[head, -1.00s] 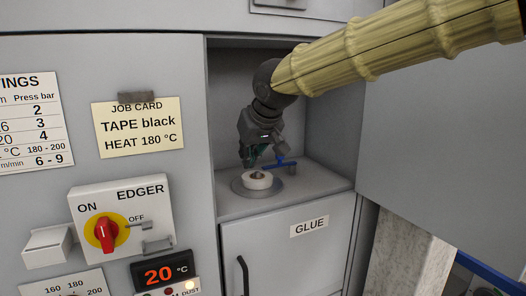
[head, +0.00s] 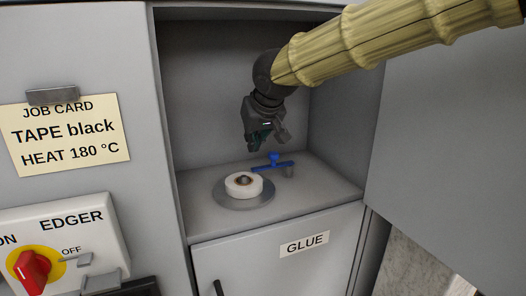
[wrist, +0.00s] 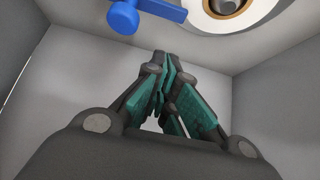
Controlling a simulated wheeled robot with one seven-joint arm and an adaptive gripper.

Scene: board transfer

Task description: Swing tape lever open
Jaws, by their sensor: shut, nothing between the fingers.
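The blue tape lever (head: 268,165) stands on the floor of the open compartment, with a round knob on top and a small grey post at its right end. It also shows at the top of the wrist view (wrist: 158,9). Left of it, a white tape roll (head: 237,186) sits on a round grey plate (head: 244,202). The roll shows at the top right of the wrist view (wrist: 215,24). My gripper (head: 258,147) hangs above and behind the lever, apart from it. In the wrist view its teal-padded fingers (wrist: 163,65) are together and empty.
Compartment walls (head: 338,135) close in at the sides and back. An open grey door panel (head: 450,150) stands to the right. Below is a cupboard labelled GLUE (head: 304,244). A job card (head: 66,132) and the EDGER switch (head: 32,270) are on the left panel.

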